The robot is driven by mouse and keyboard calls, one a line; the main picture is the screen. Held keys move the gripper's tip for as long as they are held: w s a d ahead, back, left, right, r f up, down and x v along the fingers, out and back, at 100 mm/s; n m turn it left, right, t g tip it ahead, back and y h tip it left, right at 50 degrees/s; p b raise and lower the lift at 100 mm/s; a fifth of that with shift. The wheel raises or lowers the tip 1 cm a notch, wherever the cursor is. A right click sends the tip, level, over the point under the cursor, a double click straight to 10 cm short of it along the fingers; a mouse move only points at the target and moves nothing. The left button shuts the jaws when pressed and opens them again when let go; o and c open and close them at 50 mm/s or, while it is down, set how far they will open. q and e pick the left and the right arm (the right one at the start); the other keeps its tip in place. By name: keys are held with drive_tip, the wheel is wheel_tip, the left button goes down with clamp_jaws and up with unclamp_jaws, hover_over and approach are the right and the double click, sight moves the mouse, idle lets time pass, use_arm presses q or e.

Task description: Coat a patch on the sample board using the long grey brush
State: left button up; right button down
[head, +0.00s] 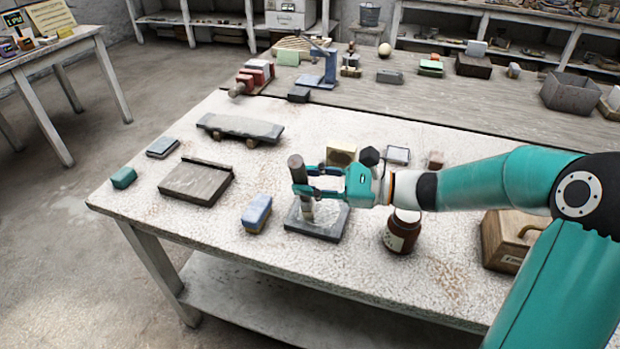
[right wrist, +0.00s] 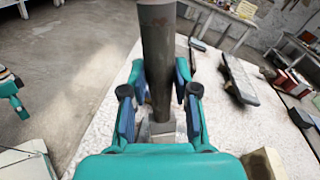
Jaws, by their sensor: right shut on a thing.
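My right gripper (head: 312,182) is shut on the upright long grey brush (head: 296,165). In the right wrist view the fingers (right wrist: 158,98) close around its thick grey handle (right wrist: 158,45). The brush's lower end is over a dark grey plate with a low block (head: 330,225); whether it touches is unclear. A flat grey board with a raised strip along its far edge (head: 190,184) lies left of the gripper; I cannot tell if this is the sample board. A longer dark board on short supports (head: 240,127) is farther back.
A brown jar (head: 401,234) stands close right of the plate, beneath my right arm. A blue-topped block (head: 257,212) lies to its left. A tan block (head: 341,156) and a wooden box (head: 500,235) are also on the table.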

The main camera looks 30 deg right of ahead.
drive_tip(key=shift+s+a, duration=0.1)
drive_tip(key=shift+s+a+b, duration=0.4)
drive_tip(key=shift+s+a, duration=0.25)
drive_tip(key=shift+a, duration=0.1)
drive_tip(key=shift+w+d, duration=1.45)
drive_tip(key=shift+d, duration=0.3)
drive_tip(key=shift+s+a+b, duration=0.3)
drive_tip(key=shift+s+a, duration=1.15)
drive_tip(key=shift+a, duration=0.3)
drive_tip(key=shift+w+d, duration=0.1)
drive_tip(key=w+d, duration=0.1)
drive_tip(key=w+d+p, duration=0.1)
drive_tip(key=d, duration=0.1)
drive_tip(key=shift+w+d, duration=0.15)
drive_tip(key=shift+w, duration=0.2)
